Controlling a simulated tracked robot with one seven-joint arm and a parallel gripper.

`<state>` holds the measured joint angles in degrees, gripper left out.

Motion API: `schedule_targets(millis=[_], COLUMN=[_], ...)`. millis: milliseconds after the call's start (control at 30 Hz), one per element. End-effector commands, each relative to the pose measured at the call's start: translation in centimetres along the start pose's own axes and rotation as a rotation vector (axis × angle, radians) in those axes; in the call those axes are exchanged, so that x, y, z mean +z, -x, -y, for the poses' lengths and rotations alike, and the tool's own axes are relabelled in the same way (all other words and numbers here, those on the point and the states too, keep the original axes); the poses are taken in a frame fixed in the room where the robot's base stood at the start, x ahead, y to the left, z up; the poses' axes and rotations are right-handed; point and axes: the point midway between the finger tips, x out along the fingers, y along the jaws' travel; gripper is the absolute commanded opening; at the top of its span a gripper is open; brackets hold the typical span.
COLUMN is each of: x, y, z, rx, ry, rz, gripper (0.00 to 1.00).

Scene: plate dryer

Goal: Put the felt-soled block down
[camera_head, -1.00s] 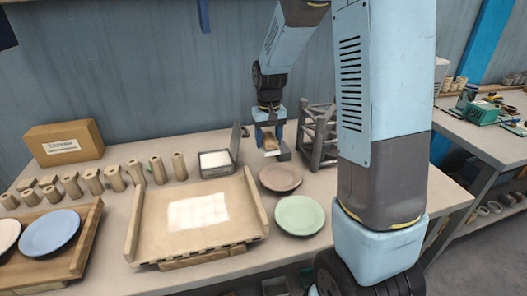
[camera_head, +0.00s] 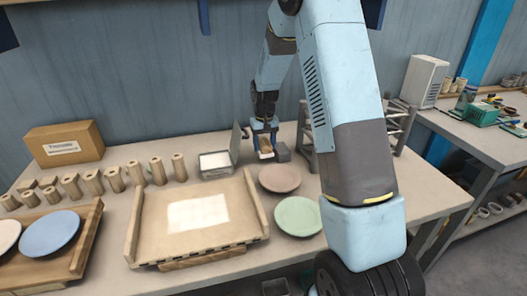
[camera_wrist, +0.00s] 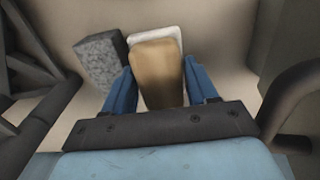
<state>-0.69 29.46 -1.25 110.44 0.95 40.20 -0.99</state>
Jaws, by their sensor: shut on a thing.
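The felt-soled block (camera_head: 265,146) has a tan wooden body and a pale sole. It shows larger in the wrist view (camera_wrist: 160,72), where the white sole edge sticks out past the body. My gripper (camera_head: 265,137) points down toward the back of the table, with its blue fingers on both sides of the block, shut on it. The fingers also show in the wrist view (camera_wrist: 161,88). The block is at or close above the tabletop (camera_head: 335,190); I cannot tell whether the sole touches it.
A grey block (camera_head: 283,152) stands close beside the held block. A box of white material with a raised lid (camera_head: 215,174) is left, a dark rack (camera_head: 309,137) right. A brown plate (camera_head: 280,179) and a green plate (camera_head: 298,216) lie in front, beside the wooden board (camera_head: 150,235).

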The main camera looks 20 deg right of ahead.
Motion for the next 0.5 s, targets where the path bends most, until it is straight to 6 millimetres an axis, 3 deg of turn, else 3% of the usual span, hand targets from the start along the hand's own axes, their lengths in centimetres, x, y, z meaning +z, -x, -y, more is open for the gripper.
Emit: schedule_targets(millis=[233,500], x=[-0.1,-0.1], y=[-3.0,-3.2], z=[0.0,0.0], rx=[0.0,0.0], ry=[0.0,0.0], rz=[0.002,0.0], gripper=[0.25,0.25])
